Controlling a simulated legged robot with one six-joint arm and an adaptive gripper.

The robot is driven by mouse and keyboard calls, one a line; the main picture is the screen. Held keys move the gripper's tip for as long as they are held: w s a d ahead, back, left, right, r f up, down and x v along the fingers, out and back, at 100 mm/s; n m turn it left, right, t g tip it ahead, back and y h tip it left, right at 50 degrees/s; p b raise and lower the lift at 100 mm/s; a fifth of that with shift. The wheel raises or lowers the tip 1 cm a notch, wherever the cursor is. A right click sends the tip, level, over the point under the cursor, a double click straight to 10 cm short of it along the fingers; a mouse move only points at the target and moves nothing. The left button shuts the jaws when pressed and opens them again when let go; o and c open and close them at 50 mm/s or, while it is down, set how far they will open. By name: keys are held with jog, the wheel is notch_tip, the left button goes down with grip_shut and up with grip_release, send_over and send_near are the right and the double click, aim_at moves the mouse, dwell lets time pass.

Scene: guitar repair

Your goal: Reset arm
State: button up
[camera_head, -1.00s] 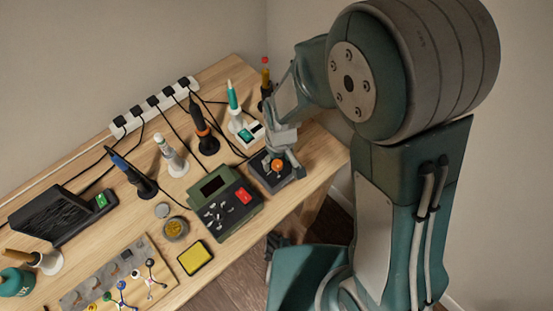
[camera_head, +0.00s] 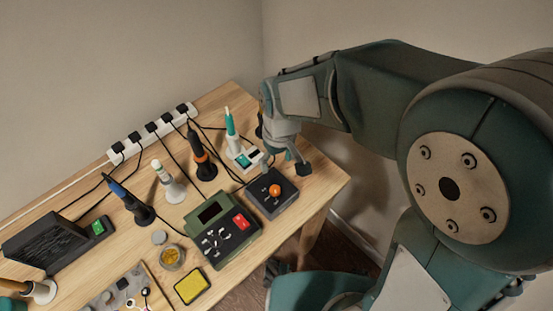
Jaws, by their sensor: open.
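My arm reaches in from the right, and my gripper (camera_head: 288,162) hangs over the right end of the wooden workbench. Its fingers are open and I see nothing between them. It is just behind a dark box with an orange knob (camera_head: 275,190), and appears apart from the knob. Part of the gripper is hidden behind its own links.
The workbench (camera_head: 318,190) carries a green control unit (camera_head: 225,232), a white power strip (camera_head: 152,132), a teal-handled tool in a stand (camera_head: 231,122), an orange-banded iron (camera_head: 201,150), a yellow sponge (camera_head: 192,286) and cables. A wall stands behind. Floor shows right of the bench.

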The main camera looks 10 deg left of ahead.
jog(key=s+d+r+m+t, duration=0.3)
jog(key=d+r, duration=0.4)
jog(key=d, duration=0.3)
jog(key=s+d+r+m+t, duration=0.3)
jog(key=s+d+r, duration=0.3)
jog(key=d+r, duration=0.2)
jog(key=shift+s+d+m, duration=0.2)
jog(key=shift+d+m, duration=0.7)
jog(key=shift+d, duration=0.25)
